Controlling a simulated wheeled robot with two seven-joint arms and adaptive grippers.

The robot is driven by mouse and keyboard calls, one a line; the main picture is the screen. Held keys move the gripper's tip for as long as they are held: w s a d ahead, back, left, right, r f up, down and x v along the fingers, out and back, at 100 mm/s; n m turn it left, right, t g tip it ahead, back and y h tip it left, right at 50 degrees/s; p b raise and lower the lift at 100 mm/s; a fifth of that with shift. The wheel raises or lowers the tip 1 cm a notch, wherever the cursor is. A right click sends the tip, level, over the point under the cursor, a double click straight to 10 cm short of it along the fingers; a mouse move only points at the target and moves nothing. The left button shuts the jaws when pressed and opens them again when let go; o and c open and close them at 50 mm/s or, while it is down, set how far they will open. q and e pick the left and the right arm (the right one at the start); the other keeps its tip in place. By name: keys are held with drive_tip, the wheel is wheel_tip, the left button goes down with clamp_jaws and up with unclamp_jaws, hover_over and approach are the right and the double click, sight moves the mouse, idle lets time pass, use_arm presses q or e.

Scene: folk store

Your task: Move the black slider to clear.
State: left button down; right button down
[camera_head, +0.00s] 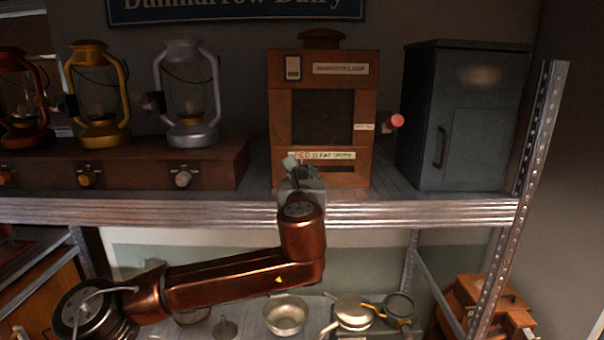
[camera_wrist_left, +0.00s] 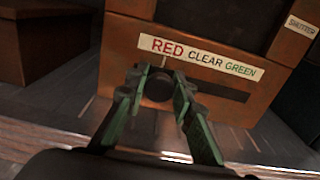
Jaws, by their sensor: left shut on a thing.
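The black slider (camera_wrist_left: 157,87) is a round dark knob on the front of the wooden box (camera_head: 366,92). Above it in the left wrist view is a white label strip (camera_wrist_left: 215,62) reading RED CLEAR GREEN. The knob sits under the word RED, at the left part of a dark horizontal slot (camera_wrist_left: 222,88), which runs on to the right. My left gripper (camera_wrist_left: 157,92) has its two green fingers around the knob, shut on it. In the head view my left gripper (camera_head: 303,172) hides the knob. My right gripper is in neither view.
A red knob (camera_head: 397,121) sticks out of the box's right side beside a SHUTTER label (camera_wrist_left: 301,26). A grey metal cabinet (camera_head: 485,125) stands to the right. Three lanterns (camera_head: 188,100) stand on a wooden base to the left. The metal shelf edge (camera_head: 430,212) runs below.

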sight(321, 168)
use_arm(q)
drive_tip(key=shift+d+r, duration=0.1)
drive_tip(key=shift+d, duration=0.3)
drive_tip(key=d+p, duration=0.2)
drive_tip(key=d, duration=0.2)
drive_tip(key=shift+d, duration=0.35)
drive_tip(key=shift+a, duration=0.35)
drive_tip(key=c, duration=2)
unclamp_jaws()
drive_tip(key=o, duration=0.3)
drive_tip(key=shift+d, duration=0.2)
drive_tip(key=shift+a, duration=0.1)
